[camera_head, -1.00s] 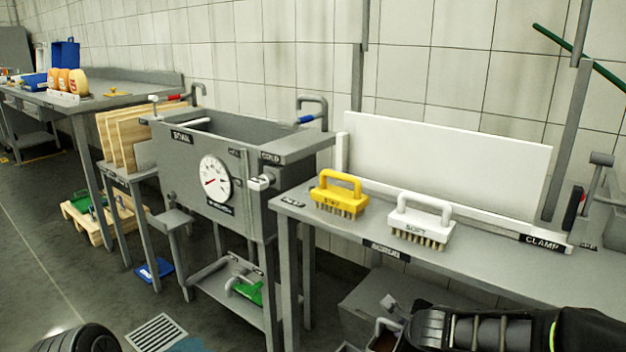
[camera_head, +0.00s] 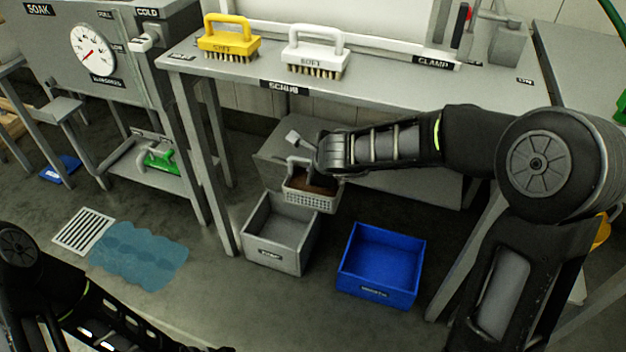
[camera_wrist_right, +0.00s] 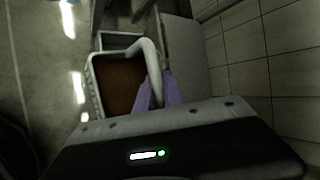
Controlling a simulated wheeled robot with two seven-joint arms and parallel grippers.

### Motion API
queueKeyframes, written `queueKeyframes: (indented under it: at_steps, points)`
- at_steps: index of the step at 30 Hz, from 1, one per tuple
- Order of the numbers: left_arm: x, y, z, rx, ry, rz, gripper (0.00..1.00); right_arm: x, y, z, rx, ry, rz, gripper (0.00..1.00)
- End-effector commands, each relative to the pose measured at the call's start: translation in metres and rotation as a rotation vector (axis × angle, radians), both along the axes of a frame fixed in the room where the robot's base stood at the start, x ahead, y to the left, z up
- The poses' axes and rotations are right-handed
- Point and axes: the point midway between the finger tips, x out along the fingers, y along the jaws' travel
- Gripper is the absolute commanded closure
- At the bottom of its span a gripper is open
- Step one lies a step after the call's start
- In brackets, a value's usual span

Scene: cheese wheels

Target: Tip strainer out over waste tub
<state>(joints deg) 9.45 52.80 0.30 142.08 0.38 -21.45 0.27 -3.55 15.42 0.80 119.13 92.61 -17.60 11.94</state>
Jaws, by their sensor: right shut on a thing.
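The strainer (camera_head: 312,196) is a pale perforated basket with brown matter in it and a white looped handle. My right gripper (camera_head: 307,162) is shut on that handle. The strainer hangs roughly level above the back of an open grey tub (camera_head: 269,258), apart from it. A blue tub (camera_head: 377,292) stands on the floor to the right; its label is too small to read surely. In the right wrist view the basket (camera_wrist_right: 93,88) shows its brown contents, with the handle between the purplish fingers (camera_wrist_right: 160,92). My left arm shows at the lower left, its gripper out of frame.
The grey bench (camera_head: 385,88) stands above and behind the strainer, carrying a yellow brush (camera_head: 229,42) and a white brush (camera_head: 314,50). A bench leg (camera_head: 212,178) stands left of the grey tub. A floor drain (camera_head: 84,231) and blue puddle (camera_head: 140,256) lie left.

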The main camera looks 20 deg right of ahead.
Motion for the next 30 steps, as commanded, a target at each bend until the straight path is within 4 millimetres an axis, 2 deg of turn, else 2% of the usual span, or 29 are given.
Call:
queueKeyframes:
  at_steps: [5, 8, 11, 17, 21, 27, 30]
  points:
    - [0.0, 0.0, -0.004, 0.0, -0.001, 0.0, 1.0, 0.002, -0.005, -0.007, 0.0, 0.0, 0.0, 1.0]
    - [0.001, 0.0, -0.01, -0.001, -0.002, 0.002, 1.0, 0.005, -0.016, -0.023, 0.0, 0.003, -0.001, 1.0]
    - [0.002, 0.0, -0.02, 0.0, -0.004, 0.002, 1.0, 0.009, -0.032, -0.047, 0.0, 0.005, 0.002, 1.0]
    - [0.006, 0.001, -0.044, -0.001, -0.01, 0.006, 1.0, 0.016, -0.078, -0.113, 0.004, 0.006, 0.012, 1.0]
    - [0.01, 0.001, -0.063, -0.003, -0.015, 0.01, 1.0, 0.015, -0.114, -0.165, 0.007, 0.005, 0.018, 1.0]
    - [0.015, 0.001, -0.093, -0.004, -0.023, 0.015, 1.0, 0.002, -0.174, -0.243, 0.007, 0.002, 0.019, 1.0]
    - [0.017, 0.002, -0.103, -0.006, -0.027, 0.017, 1.0, -0.007, -0.201, -0.269, 0.004, 0.001, 0.013, 1.0]
